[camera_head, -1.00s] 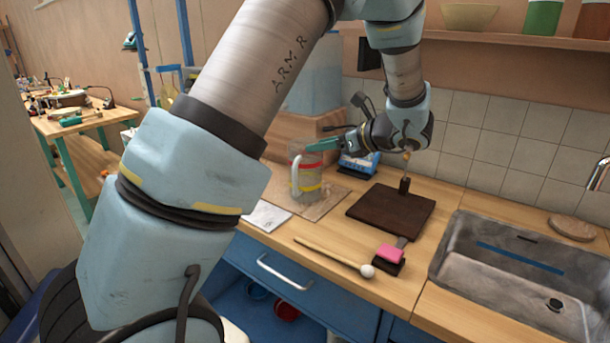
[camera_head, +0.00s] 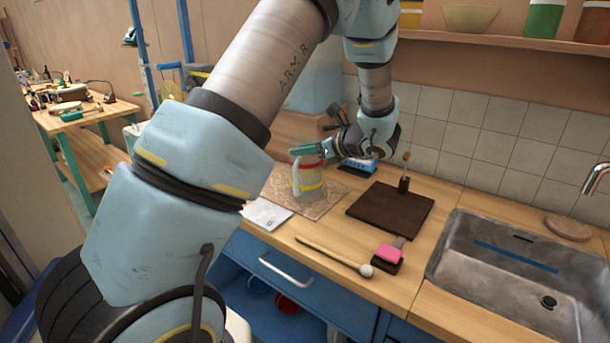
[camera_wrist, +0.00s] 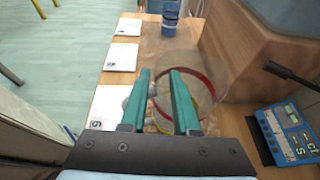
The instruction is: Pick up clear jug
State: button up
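The clear jug (camera_head: 309,184), with red and yellow bands and a pale handle on its left side, stands upright on a brown mat (camera_head: 328,203) on the counter. My gripper (camera_head: 305,150) is at the jug's top in the head view. In the wrist view, my gripper's two teal fingers (camera_wrist: 160,73) are apart, with the jug (camera_wrist: 205,72) seen from above beneath and to the right of them. The right finger covers part of the jug. I cannot tell whether the fingers touch the jug or its handle.
A blue scale-like device (camera_wrist: 288,132) stands close by at the right in the wrist view. White cards (camera_wrist: 122,57) lie left of the jug. A dark board (camera_head: 385,212), a mallet (camera_head: 335,256) and a sink (camera_head: 500,262) are to the right in the head view.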

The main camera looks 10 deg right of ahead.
grip_shut()
jog(key=shift+s+f, duration=0.1)
jog(key=shift+f, duration=0.05)
dwell(0.9)
